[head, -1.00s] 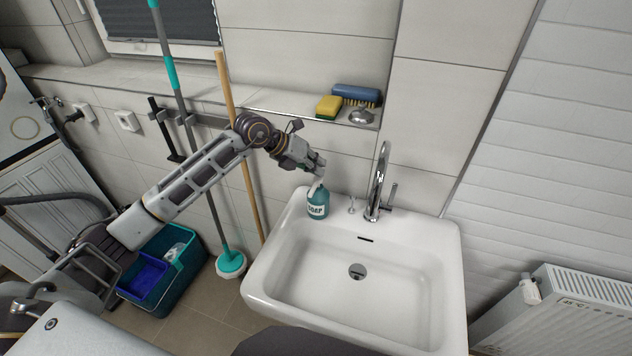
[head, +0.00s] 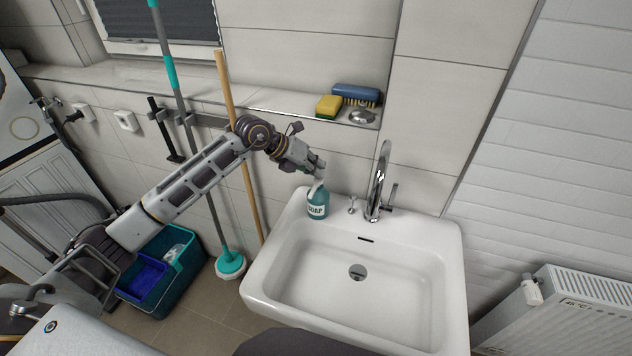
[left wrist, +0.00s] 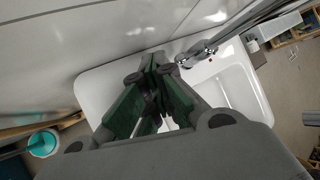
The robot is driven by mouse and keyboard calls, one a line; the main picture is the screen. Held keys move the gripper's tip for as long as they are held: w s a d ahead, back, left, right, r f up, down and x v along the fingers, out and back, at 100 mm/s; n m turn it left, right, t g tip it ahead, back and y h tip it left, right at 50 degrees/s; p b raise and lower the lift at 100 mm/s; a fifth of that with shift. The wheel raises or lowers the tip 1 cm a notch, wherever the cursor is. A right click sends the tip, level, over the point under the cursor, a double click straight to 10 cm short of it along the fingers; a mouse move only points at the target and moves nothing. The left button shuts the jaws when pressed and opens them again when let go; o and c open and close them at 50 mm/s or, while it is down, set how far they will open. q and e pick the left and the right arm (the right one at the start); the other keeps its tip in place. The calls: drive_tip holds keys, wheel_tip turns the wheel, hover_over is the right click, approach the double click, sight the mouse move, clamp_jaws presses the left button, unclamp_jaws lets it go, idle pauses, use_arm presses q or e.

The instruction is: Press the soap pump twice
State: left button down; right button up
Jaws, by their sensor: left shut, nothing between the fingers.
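A teal soap bottle (head: 317,206) with a white label reading SOAP stands upright on the back left corner of the white sink (head: 262,290). My left gripper (head: 321,172) is shut and empty, directly above the bottle's top. Its fingers hide part of the pump head, and I cannot tell whether they touch it. In the left wrist view the shut left gripper (left wrist: 158,72) points down over the sink, and the bottle is hidden behind the fingers. My right gripper is not in view.
A chrome faucet (head: 375,190) stands just right of the bottle. A yellow sponge (head: 328,107) and a blue brush (head: 356,95) lie on the wall ledge above. A wooden stick (head: 240,150) leans left of the sink. The basin is empty.

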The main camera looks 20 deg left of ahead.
use_arm(q)
drive_tip(key=shift+f, duration=0.45)
idle(0.4)
drive_tip(key=shift+r, duration=0.85)
drive_tip(key=shift+r+p, duration=1.35)
drive_tip(key=shift+r, duration=0.55)
wheel_tip(320, 180, up, 2)
drive_tip(key=shift+r+p, duration=0.15)
drive_tip(key=shift+p, duration=0.45)
